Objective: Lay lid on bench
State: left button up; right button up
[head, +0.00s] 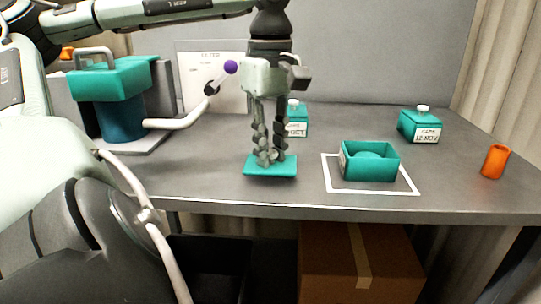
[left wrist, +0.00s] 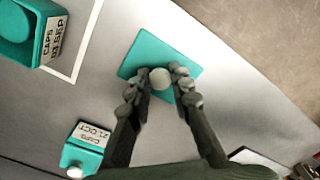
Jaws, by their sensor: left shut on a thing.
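The teal square lid (head: 270,166) hangs flat under my left gripper (head: 269,157), near the front of the grey bench (head: 215,178). The gripper points down and is shut on the lid's pale round knob (left wrist: 160,79). The lid also shows in the left wrist view (left wrist: 185,50), with a finger on each side of the knob. I cannot tell whether the lid touches the bench. An open teal box (head: 370,163) with a rounded teal thing inside stands right of the lid, within a white outlined square (head: 408,190). My right gripper is not in view.
A closed teal box (head: 297,121) stands behind the gripper, and another (head: 420,126) stands at the back right. An orange cylinder (head: 495,161) is at the right edge. A teal-topped press (head: 112,85) stands at the left. Bench left of the lid is clear.

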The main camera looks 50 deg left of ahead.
pick_arm(q)
jog(key=shift+f, duration=0.95)
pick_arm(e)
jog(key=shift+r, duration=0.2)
pick_arm(q)
jog(key=shift+f, duration=0.15)
jog(key=o, duration=0.9)
jog(key=shift+o, duration=0.2)
notch_tip(320, 180, up, 12)
jog(key=p, duration=0.1)
jog(key=shift+r+p, duration=0.2)
jog(key=shift+p, duration=0.2)
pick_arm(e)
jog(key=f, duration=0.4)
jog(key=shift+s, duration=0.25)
